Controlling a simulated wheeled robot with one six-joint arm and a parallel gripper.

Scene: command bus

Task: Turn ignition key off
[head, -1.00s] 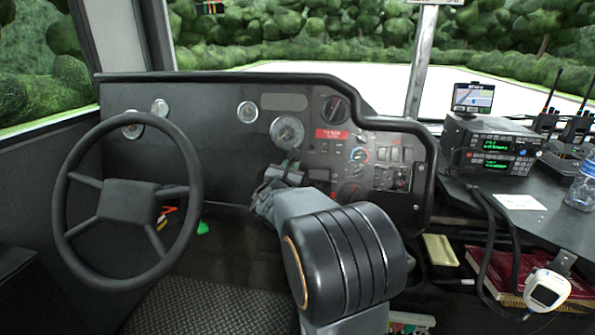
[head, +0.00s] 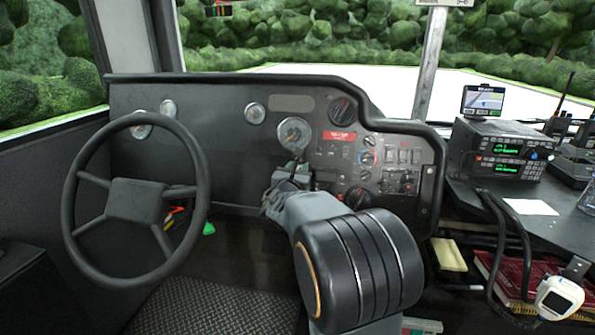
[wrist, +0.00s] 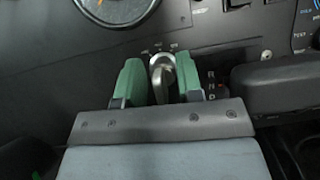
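The ignition key (wrist: 162,68) shows in the wrist view as a rounded metallic piece at the dashboard, with small markings above it. My gripper (wrist: 161,84) has its two green-padded fingers on either side of the key. The fingers are apart, and a gap shows between the key and at least the left finger. In the head view my gripper (head: 292,172) is at the dashboard below the round gauge. The key is hidden there behind my gripper and arm.
The steering wheel (head: 136,200) stands to the left of my arm. A round gauge (head: 294,134) is just above my gripper. A panel of knobs and switches (head: 385,165) lies to the right. A radio (head: 500,150) sits on the right-hand counter.

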